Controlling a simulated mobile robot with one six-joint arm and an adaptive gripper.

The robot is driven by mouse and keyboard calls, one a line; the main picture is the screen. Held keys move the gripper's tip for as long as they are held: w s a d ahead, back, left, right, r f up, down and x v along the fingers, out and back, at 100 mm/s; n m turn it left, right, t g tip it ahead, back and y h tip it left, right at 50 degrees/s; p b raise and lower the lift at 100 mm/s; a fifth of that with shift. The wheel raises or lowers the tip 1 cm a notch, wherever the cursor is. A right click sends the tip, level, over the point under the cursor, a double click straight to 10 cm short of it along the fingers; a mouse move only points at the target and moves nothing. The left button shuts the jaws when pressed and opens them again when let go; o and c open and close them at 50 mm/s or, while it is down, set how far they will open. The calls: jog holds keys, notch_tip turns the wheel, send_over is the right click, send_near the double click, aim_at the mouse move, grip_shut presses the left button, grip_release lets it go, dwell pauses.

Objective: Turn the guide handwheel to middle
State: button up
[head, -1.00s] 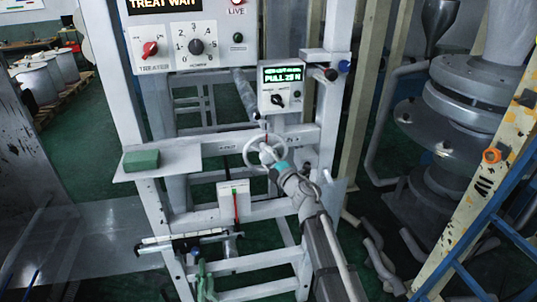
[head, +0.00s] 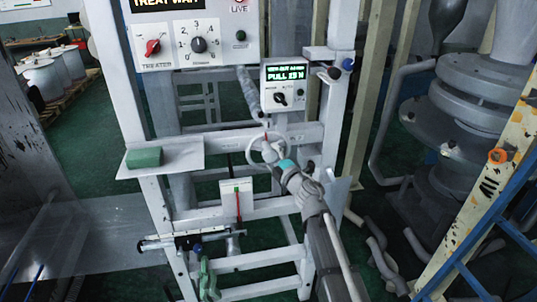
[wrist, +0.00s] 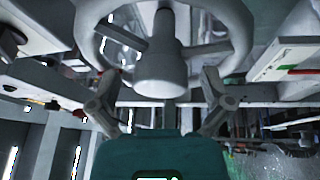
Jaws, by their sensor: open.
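The guide handwheel (head: 253,154) is a pale grey wheel with spokes on the white frame's crossbar, below the small pull display box. In the wrist view the handwheel (wrist: 160,72) fills the top middle, its hub and rim close. My gripper (head: 277,161) is right at the wheel in the head view and hides part of its rim. In the wrist view my gripper (wrist: 160,92) is open, with one finger on each side below the hub. I cannot tell whether the fingers touch the wheel. A small red mark (head: 266,136) shows just above the wheel.
A display box reading PULL (head: 285,84) sits above the wheel. A shelf with a green block (head: 145,157) juts out at left. A white box with a red-lined gauge (head: 237,202) and a caliper-like tool (head: 190,239) are below.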

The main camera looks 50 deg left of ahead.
jog(key=shift+s, duration=0.1)
jog(key=shift+s+d+f+m+t, duration=0.15)
jog(key=shift+s+d+m, duration=0.2)
jog(key=shift+m, duration=0.35)
jog(key=shift+s+d+r+m+t, duration=0.15)
jog(key=shift+s+d+m, duration=0.2)
jog(key=shift+m, duration=0.35)
jog(key=d+m, duration=0.1)
jog(key=s+m+t+h, duration=0.1)
jog(key=m, duration=0.1)
jog(key=shift+s+d+f+m+p, duration=0.1)
jog(key=shift+d+f+m+p, duration=0.1)
jog(key=shift+d+m+p, duration=0.15)
jog(key=s+d+m+t+h+p, duration=0.1)
jog(key=s+d+m+t+h, duration=0.1)
jog(key=d+m, duration=0.6)
jog(key=shift+s+d+r+m+t+p, duration=0.3)
jog(key=shift+s+m+t, duration=0.8)
jog(key=shift+m, duration=2.15)
jog(key=shift+w+f, duration=0.2)
jog(key=shift+w, duration=0.15)
jog(key=x, duration=1.3)
jog(key=shift+w+a+f, duration=0.1)
jog(key=shift+w+a, duration=0.05)
jog(key=shift+a, duration=0.15)
jog(key=shift+c, duration=0.3)
